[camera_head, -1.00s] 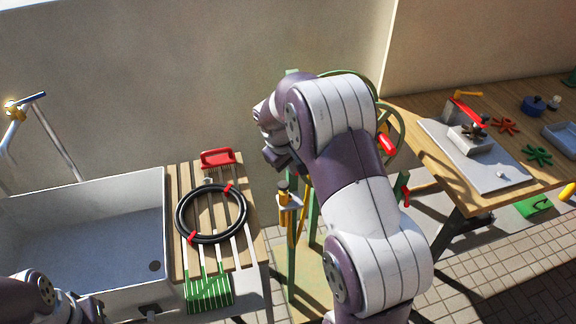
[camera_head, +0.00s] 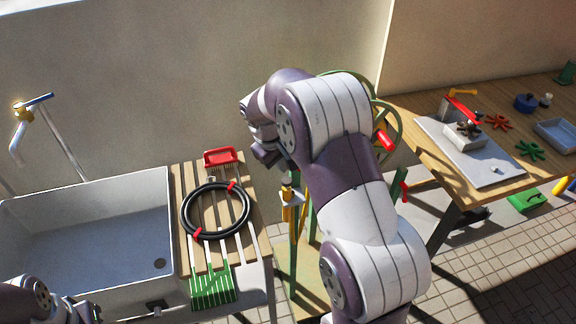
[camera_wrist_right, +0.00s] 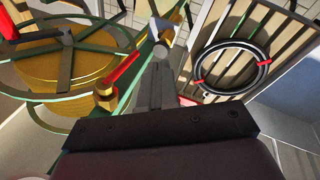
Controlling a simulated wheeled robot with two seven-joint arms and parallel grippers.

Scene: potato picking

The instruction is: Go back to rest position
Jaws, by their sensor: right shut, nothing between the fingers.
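My right arm (camera_head: 352,180) rises through the middle of the head view and bends left at the top. Its gripper (camera_head: 268,152) is at the left end of that bend, partly hidden by the wrist, in front of the wall and above the slatted board's right side. In the right wrist view the gripper fingers (camera_wrist_right: 160,62) are together with nothing between them.
A grey sink (camera_head: 85,240) with a tap (camera_head: 24,112) is at left. A wooden table (camera_head: 430,108) with tools is at right. A wheeled green frame (camera_head: 398,135) stands behind my right arm.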

